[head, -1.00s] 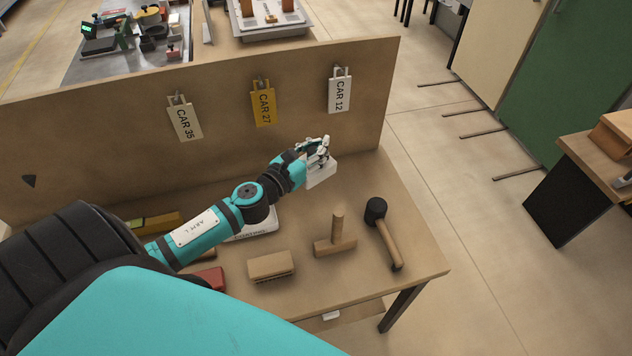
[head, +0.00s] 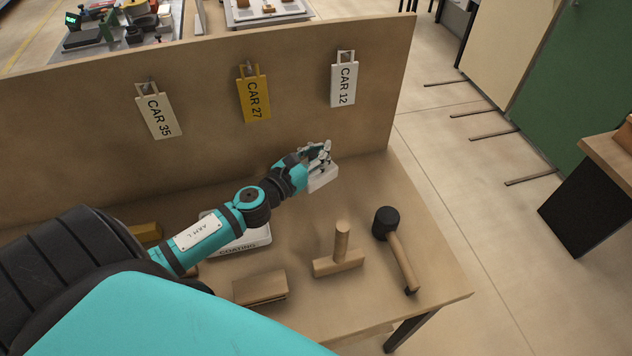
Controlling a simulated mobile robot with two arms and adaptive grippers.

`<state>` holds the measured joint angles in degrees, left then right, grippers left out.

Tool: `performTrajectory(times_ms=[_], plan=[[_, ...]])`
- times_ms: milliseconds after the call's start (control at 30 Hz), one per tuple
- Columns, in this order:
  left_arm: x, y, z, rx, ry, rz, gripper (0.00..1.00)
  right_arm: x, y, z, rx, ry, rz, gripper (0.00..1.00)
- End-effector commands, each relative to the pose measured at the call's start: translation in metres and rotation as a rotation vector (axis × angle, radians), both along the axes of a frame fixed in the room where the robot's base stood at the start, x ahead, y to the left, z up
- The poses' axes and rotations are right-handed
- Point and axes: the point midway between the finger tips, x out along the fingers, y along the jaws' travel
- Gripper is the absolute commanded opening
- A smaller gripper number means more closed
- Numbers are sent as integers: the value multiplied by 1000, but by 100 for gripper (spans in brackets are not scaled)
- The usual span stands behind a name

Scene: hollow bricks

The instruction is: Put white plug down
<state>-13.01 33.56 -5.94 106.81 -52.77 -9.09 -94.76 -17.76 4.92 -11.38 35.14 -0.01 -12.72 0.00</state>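The white plug (head: 323,178) is a small pale block at the fingers of my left gripper (head: 319,157), above the back right part of the wooden table (head: 365,188). The gripper's fingers appear closed on the plug's upper part and cover some of it. I cannot tell whether the plug's underside touches the table. My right gripper is not in view.
A wooden T-shaped tool (head: 340,255), a black-headed mallet (head: 398,245), a wooden brush or block (head: 260,287) and a white box marked COATING (head: 247,243) lie on the table. A back panel (head: 200,135) carries tags CAR 35, CAR 27 and CAR 12.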

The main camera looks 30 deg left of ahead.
Motion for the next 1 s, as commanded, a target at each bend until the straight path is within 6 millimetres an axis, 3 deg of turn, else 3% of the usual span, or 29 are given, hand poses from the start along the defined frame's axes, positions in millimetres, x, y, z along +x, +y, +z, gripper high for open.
performTrajectory(times_ms=[33,200,367,600,1000], plan=[[0,0,-13,-6,2,3,0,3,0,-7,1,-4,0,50],[0,0,-44,-6,2,4,0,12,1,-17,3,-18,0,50],[0,0,-57,-3,1,1,0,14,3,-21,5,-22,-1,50],[0,0,-91,-5,1,3,0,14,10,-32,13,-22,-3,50],[-1,-1,-98,0,1,-1,0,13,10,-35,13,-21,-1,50]])
